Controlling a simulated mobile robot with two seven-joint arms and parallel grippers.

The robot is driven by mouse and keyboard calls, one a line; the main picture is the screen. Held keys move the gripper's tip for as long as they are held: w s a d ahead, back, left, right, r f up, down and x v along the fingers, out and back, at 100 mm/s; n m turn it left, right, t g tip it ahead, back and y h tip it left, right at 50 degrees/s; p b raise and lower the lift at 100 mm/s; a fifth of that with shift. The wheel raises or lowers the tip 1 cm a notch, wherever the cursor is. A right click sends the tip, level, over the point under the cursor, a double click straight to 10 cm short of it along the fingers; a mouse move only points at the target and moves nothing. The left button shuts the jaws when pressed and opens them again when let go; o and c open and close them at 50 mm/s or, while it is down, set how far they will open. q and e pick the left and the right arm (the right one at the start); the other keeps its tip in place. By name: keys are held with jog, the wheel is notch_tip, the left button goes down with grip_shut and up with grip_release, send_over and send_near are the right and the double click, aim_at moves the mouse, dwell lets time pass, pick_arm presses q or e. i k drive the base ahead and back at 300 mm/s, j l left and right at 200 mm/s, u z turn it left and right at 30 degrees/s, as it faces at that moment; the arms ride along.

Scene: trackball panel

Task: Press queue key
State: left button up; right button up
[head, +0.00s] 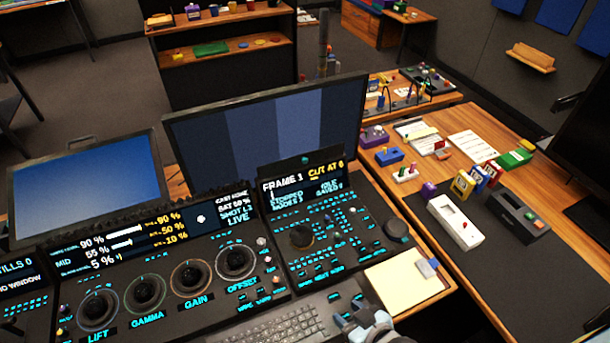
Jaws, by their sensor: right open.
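The black control panel (276,288) fills the lower left and middle, with rows of small cyan-lit keys (345,240) under a lit display (303,187) on its right section. The key labels are too small to read, so I cannot tell which one is the queue key. My right gripper (362,318) is open at the bottom edge, over the right end of the keyboard (285,328), below the small keys. It looks empty, and its lower part is cut off by the picture's edge. My left gripper is not in view.
Four large trackball dials line the left section, among them the gain one (191,279). A round black knob (396,229) and a pad of cream paper (405,283) lie right of the keys. Monitors (275,130) stand behind. A wooden desk (560,265) holds small devices.

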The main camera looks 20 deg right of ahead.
aim_at(360, 296)
jog(key=l+z, duration=0.1)
jog(key=l, duration=0.3)
jog(key=i+l+z, duration=0.15)
jog(key=l, duration=0.25)
jog(key=i+l+z, duration=0.1)
jog(key=l, duration=0.3)
jog(key=k+j+u, duration=0.5)
jog(key=k+j, duration=0.1)
jog(key=j, duration=0.1)
